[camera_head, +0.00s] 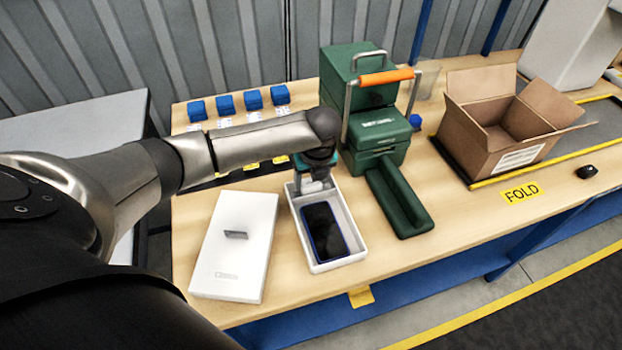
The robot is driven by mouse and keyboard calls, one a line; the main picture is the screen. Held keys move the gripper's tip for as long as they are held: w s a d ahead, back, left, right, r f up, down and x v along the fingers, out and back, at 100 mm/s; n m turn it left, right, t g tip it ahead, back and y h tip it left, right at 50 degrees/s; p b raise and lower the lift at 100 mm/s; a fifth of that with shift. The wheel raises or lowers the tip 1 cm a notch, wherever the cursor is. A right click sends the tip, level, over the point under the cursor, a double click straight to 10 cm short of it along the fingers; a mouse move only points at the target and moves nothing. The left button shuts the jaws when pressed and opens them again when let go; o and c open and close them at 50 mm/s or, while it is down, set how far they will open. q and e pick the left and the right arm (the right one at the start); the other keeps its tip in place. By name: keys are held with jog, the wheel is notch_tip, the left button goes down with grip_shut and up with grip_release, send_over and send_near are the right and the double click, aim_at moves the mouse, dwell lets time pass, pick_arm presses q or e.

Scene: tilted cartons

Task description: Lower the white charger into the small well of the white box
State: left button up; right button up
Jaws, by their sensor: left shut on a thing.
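The open white box (357,249) stands on the wooden table, and a dark phone (325,231) lies in its larger, nearer part. My left gripper (317,181) points down over the far end of the white box, where the small well is mostly hidden by the gripper and arm. It is shut on the white charger, of which little can be told apart from the pale fingers. I cannot tell how deep the charger sits relative to the well's rim. My right gripper is not in view.
A white lid (232,262) lies left of the box. A green press (375,130) with an orange handle (386,76) stands close behind on the right. Blue-topped items (225,103) stand at the back left. An open brown carton (505,125) is at the right.

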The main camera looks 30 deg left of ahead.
pick_arm(q)
jog(key=shift+f+b, duration=0.3)
jog(key=shift+f, duration=0.6)
dwell(1.2)
jog(key=o, duration=1.4)
jog(key=shift+c, duration=1.2)
notch_tip(320, 180, up, 7)
jog(key=p, duration=0.8)
jog(key=shift+r+p, duration=0.2)
jog(key=shift+p, duration=0.2)
jog(key=shift+f, duration=0.1)
